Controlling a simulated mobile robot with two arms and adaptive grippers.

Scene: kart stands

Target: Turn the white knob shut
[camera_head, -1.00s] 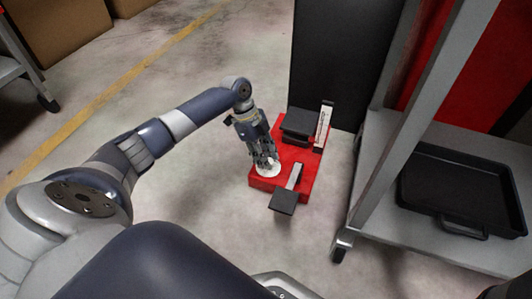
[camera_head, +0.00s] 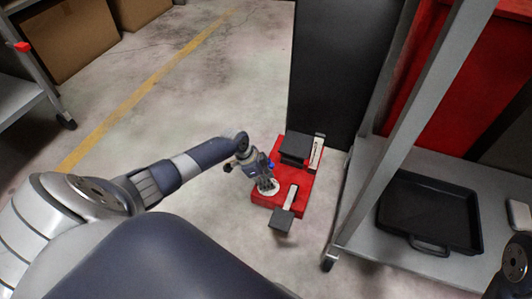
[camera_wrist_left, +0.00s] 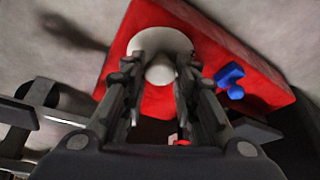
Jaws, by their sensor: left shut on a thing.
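The white knob (camera_wrist_left: 160,72) stands on a round white base on a red block (camera_head: 262,197). In the left wrist view it sits between the two dark fingers of my left gripper (camera_wrist_left: 158,85), which is shut on it. In the head view my left gripper (camera_head: 266,185) reaches down to the round white base (camera_head: 271,190), and its fingers hide most of the knob. My right gripper is not in view; only a dark part of my right arm shows at the lower right edge.
A blue handle (camera_wrist_left: 230,80) is beside the gripper on the red block. Black pedal-like plates (camera_head: 296,148) and (camera_head: 282,220) are on the red stand. A grey cart with a black tray (camera_head: 430,212) stands at right. Cardboard boxes (camera_head: 70,38) are at back left, beyond open floor.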

